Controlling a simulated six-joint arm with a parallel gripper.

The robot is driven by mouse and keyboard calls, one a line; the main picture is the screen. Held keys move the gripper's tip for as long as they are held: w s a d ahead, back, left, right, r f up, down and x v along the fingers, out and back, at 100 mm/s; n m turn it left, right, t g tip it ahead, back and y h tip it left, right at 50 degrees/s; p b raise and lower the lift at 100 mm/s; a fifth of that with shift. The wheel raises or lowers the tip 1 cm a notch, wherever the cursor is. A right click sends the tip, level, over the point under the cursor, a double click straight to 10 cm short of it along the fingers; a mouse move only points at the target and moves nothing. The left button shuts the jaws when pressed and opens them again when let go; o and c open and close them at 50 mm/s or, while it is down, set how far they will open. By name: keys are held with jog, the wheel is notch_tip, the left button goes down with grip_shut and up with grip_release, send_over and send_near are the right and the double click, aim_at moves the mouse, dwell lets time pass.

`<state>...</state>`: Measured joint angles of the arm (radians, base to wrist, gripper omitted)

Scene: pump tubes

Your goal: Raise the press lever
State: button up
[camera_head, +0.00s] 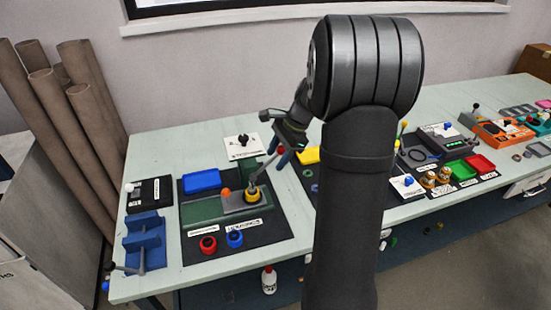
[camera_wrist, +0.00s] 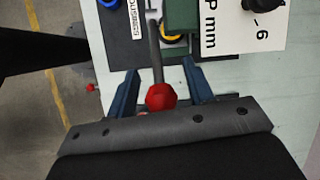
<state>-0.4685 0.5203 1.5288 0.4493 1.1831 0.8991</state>
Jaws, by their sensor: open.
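The press (camera_head: 203,211) is a green base with a grey block, on a dark mat at the left of the bench. Its grey lever rod (camera_head: 262,172) slants up and right from near a yellow ring (camera_head: 250,195) toward my gripper (camera_head: 284,156). In the wrist view the rod (camera_wrist: 155,50) ends in a red knob (camera_wrist: 161,97). The knob lies between the two blue fingers of my gripper (camera_wrist: 158,82), with gaps visible on both sides. My gripper is open.
A blue tray (camera_head: 201,181) lies behind the press, and a red ring (camera_head: 208,244) and blue ring (camera_head: 235,239) in front. A blue vise (camera_head: 144,243) stands left. A white labelled plate (camera_head: 242,147) with a black knob sits behind. My arm hides the bench's middle.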

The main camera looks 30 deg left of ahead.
jog(key=shift+x, duration=0.75)
grip_shut()
